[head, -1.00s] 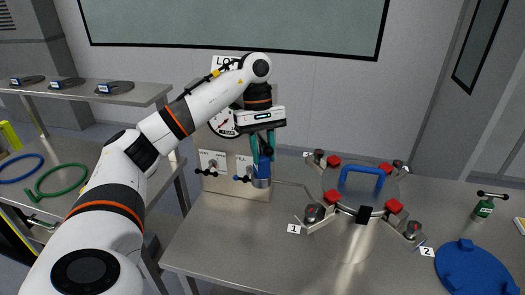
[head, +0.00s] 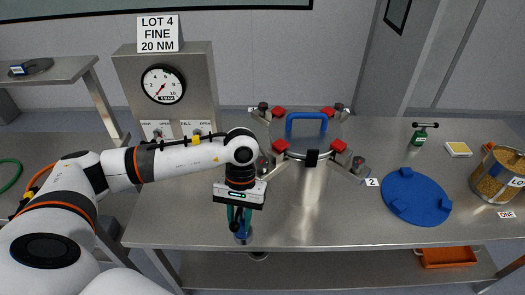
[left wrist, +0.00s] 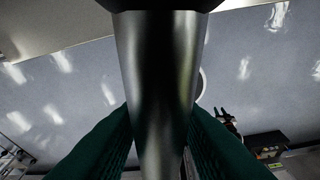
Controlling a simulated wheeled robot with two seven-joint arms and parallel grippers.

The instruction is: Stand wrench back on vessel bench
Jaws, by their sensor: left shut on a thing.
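My left gripper (head: 240,218) points down over the front part of the steel vessel bench (head: 330,225), its teal fingers shut on the wrench (head: 242,238). A second tool, green with a black crossbar (head: 418,135), stands on the bench at the back right. My right gripper is not in view.
The pressure vessel lid (head: 305,140), with a blue handle and red clamps, is right of my gripper. A blue disc (head: 415,197) and a jar (head: 497,176) lie further right. A gauge panel (head: 165,90) stands behind my arm. The front middle of the bench is clear.

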